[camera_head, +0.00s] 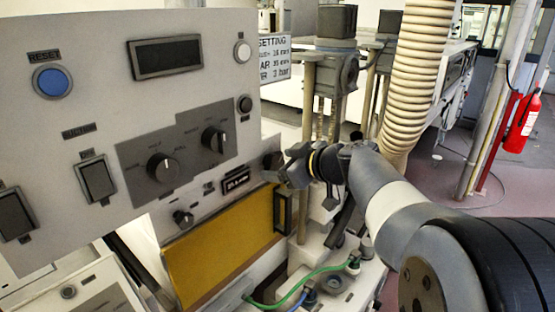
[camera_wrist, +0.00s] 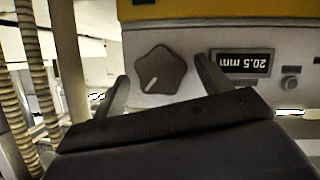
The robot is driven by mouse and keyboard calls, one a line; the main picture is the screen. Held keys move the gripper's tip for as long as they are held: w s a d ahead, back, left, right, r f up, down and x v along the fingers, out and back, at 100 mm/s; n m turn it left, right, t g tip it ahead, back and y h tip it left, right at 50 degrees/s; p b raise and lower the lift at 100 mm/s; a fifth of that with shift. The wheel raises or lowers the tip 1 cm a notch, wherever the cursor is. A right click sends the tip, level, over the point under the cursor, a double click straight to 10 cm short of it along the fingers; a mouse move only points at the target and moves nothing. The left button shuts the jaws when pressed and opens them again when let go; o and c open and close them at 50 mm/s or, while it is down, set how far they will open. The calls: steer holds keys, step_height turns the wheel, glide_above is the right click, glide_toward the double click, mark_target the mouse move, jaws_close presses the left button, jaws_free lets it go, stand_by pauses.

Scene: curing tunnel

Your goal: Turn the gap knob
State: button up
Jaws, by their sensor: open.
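The gap knob is most likely the dark lobed knob (camera_wrist: 160,68) in the wrist view, with a pale pointer line, beside a small display (camera_wrist: 240,62) that reads 20.5 mm upside down. In the head view this knob (camera_head: 272,160) is at the panel's lower right edge, with the display (camera_head: 235,181) to its left. My gripper (camera_head: 290,166) is close to the knob, partly hiding it. In the wrist view my gripper (camera_wrist: 162,70) is open, with one finger on each side of the knob and visible gaps. I cannot tell whether the fingertips reach its depth.
The grey panel carries two pointer knobs (camera_head: 163,167), (camera_head: 214,139), a blue reset button (camera_head: 52,81) and rocker switches (camera_head: 97,180). A smaller knob (camera_head: 183,218) is above the yellow cover (camera_head: 223,250). A setting sign (camera_head: 274,57) and a ribbed hose (camera_head: 417,75) stand behind.

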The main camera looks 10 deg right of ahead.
steer(key=shift+w+a+f, duration=0.1)
steer(key=shift+w+a, duration=0.05)
steer(key=shift+w, duration=0.05)
steer(key=shift+c, duration=0.4)
steer(key=c, duration=0.9)
